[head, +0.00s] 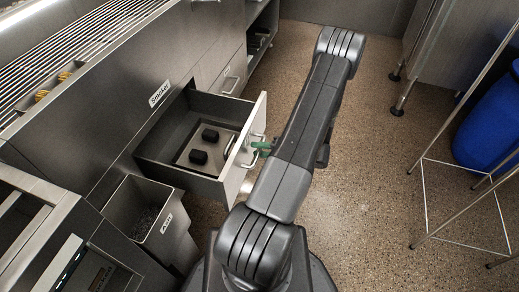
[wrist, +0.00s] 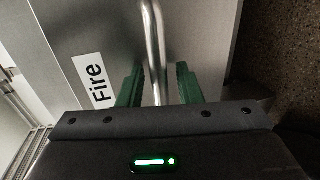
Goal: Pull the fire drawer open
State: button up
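The fire drawer (head: 171,167) stands well out from the steel cabinet in the head view. Two dark blocks lie in a tray inside it. Its front (wrist: 210,35) carries a white "Fire" label (wrist: 93,82) in the wrist view. The metal bar handle (wrist: 153,35) runs between the two green fingers of my gripper (wrist: 158,84), with a visible gap on each side. The fingers are open around the handle. In the head view, the green fingertips (head: 262,147) are at the drawer front, and my arm hides part of this area.
An ash bin (head: 165,222) stands left of the drawer, below a grill top (head: 75,50). Another closed drawer (head: 232,77) is farther back. A wire rack (head: 425,185) and a blue barrel (head: 487,125) are on the right. Speckled floor (head: 375,145) lies clear between.

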jog(key=p+v, duration=0.2)
jog(key=v, duration=1.1)
jog(key=shift+s+d, duration=0.15)
jog(key=shift+d, duration=0.15)
jog(key=shift+b+x, duration=1)
jog(key=shift+x, duration=6)
jog(key=shift+r, duration=0.15)
